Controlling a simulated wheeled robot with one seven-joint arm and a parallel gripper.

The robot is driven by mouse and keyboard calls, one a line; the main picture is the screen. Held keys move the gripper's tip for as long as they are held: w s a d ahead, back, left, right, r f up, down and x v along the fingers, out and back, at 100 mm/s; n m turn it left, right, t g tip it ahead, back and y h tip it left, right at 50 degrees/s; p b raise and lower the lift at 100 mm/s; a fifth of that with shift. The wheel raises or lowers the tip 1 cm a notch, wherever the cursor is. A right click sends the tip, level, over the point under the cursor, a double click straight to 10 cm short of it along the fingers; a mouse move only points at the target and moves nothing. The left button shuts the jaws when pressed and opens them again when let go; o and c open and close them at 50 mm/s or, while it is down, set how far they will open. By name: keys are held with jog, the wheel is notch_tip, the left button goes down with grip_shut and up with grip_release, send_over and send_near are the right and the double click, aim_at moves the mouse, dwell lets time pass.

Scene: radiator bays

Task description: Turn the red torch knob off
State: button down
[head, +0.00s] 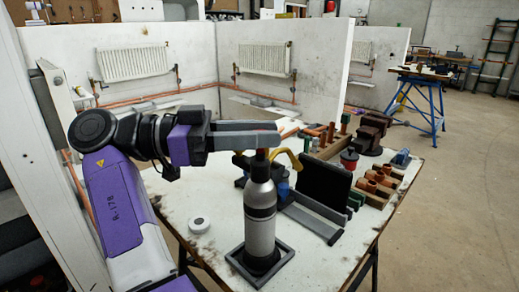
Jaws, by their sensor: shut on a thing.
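The torch is a grey and black cylinder (260,205) standing upright in a black square base on the white bench. A yellow curved tube (290,156) reaches right from near its top. My gripper (262,134) comes in from the left, level, with its two grey fingers at the top of the torch. The fingers are closed on the red torch knob (264,125), of which only a sliver of red shows. The fingers hide most of it, so I cannot tell how far it is turned.
A white tape roll (199,225) lies left of the torch. A dark upright panel (324,187) stands close on its right. Copper fittings (375,180), a red-lidded can (349,158) and a vise (370,132) stand farther right. The bench front left is mostly clear.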

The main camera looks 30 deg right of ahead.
jog(key=shift+d+f, duration=0.1)
jog(key=shift+f, duration=0.1)
dwell(0.3)
jog(key=c, duration=1.1)
grip_release()
jog(key=shift+r, duration=0.1)
